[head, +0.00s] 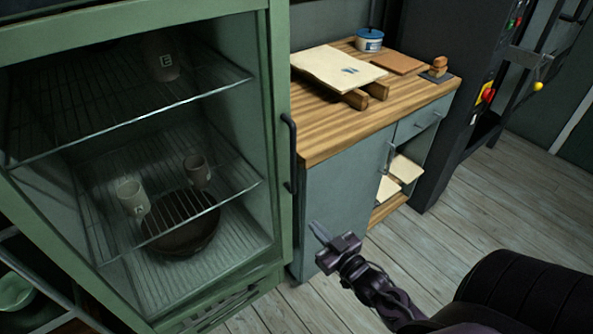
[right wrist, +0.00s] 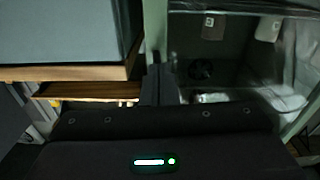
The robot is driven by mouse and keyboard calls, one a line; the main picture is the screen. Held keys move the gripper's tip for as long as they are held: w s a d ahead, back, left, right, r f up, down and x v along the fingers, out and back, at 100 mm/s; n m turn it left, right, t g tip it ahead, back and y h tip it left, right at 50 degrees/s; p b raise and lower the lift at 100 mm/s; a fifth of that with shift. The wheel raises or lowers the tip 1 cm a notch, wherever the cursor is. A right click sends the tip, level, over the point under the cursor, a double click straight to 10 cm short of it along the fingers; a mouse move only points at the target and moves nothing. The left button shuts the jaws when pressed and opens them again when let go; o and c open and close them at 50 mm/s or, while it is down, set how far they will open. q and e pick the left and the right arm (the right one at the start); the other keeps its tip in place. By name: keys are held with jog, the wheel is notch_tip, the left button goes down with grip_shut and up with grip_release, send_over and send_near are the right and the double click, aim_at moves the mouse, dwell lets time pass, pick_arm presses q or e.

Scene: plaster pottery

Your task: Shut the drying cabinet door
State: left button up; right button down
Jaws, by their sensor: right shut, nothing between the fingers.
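The green drying cabinet (head: 278,262) fills the left of the head view. Its glazed door has a green frame (head: 280,90) and a dark vertical handle (head: 290,152) on the right side. The door looks flush or nearly flush with the cabinet; I cannot tell whether a small gap is left. My right gripper (head: 320,233) is shut and empty, below and right of the handle, apart from it in the picture. The right wrist view shows the green frame (right wrist: 156,30) close ahead, with pottery behind it. My left gripper is out of view.
Wire shelves inside hold cups (head: 198,170) and a dark bowl (head: 182,235). A blue-grey workbench (head: 340,210) with a wooden top stands right of the cabinet, carrying a pale board (head: 335,68) and a tub (head: 369,40). The plank floor (head: 480,215) in front is clear.

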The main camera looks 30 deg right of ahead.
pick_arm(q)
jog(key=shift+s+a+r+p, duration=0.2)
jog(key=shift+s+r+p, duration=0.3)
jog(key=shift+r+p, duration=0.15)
pick_arm(e)
jog(key=w+d+m+h, duration=0.1)
jog(key=w, duration=1.1)
jog(key=shift+r+m, duration=0.15)
jog(key=shift+m, duration=0.25)
jog(key=shift+w, duration=0.1)
